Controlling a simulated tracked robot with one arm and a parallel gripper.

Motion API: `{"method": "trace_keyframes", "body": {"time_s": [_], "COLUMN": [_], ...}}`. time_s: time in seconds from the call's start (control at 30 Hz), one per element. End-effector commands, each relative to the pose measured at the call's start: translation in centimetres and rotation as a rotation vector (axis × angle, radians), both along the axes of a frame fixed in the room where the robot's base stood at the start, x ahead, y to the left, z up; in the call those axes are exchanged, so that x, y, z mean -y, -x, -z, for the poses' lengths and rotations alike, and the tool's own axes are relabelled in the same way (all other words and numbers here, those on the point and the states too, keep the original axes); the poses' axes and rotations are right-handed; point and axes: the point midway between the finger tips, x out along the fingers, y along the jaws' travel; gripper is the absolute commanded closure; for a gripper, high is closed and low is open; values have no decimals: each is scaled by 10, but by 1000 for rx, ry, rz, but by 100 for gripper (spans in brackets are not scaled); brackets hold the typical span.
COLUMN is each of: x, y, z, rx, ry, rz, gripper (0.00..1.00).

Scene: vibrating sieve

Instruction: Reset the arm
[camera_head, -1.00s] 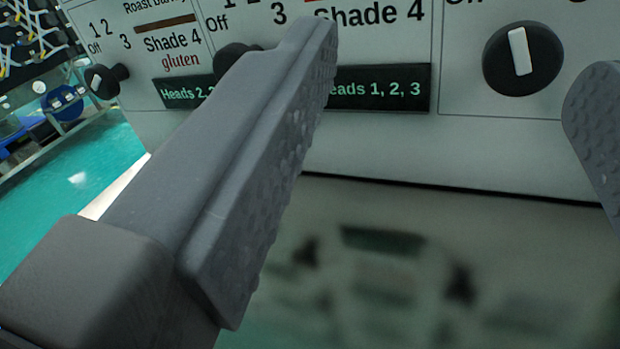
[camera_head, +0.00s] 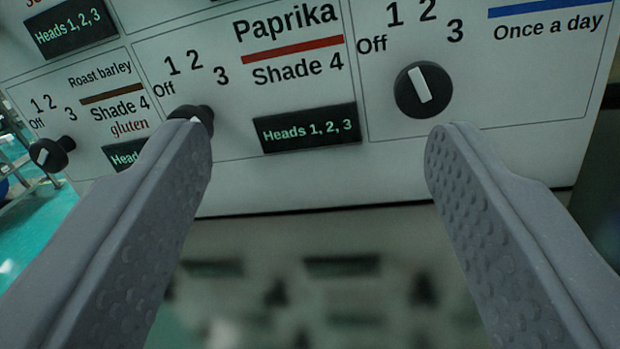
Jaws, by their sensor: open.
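My gripper (camera_head: 318,140) is open, with its two grey dimpled fingers wide apart and nothing between them. It is in front of a white control panel (camera_head: 300,185). A black knob with a white pointer (camera_head: 422,90) shows just above the right fingertip. Another black knob (camera_head: 193,115), in the Paprika section, is partly hidden behind the left fingertip. I cannot tell how far the fingertips are from the panel.
A third knob (camera_head: 52,153) sits at the left, by the Roast barley label. A dark display (camera_head: 306,128) reads "Heads 1, 2, 3". Below the panel edge is a blurred, reflective surface (camera_head: 330,300). A turquoise floor (camera_head: 35,225) shows at the left.

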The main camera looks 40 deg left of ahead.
Motion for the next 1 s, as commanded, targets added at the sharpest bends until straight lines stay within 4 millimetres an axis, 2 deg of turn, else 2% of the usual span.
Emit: {"method": "trace_keyframes", "body": {"time_s": [0.17,0.27,0.47,0.57,0.67,0.77,0.97,1.0], "x": [0,0,10,21,33,46,68,71], "y": [-1,-8,-48,-76,-100,-123,-154,-158], "z": [0,-1,-11,-27,-48,-78,-152,-170], "rx": [0,-1,-14,-20,-37,-47,-76,-78], "ry": [4,42,248,366,469,558,676,688], "rz": [-1,-11,-31,-17,13,57,172,198], "gripper": [42,42,42,42,42,42,42,42]}}
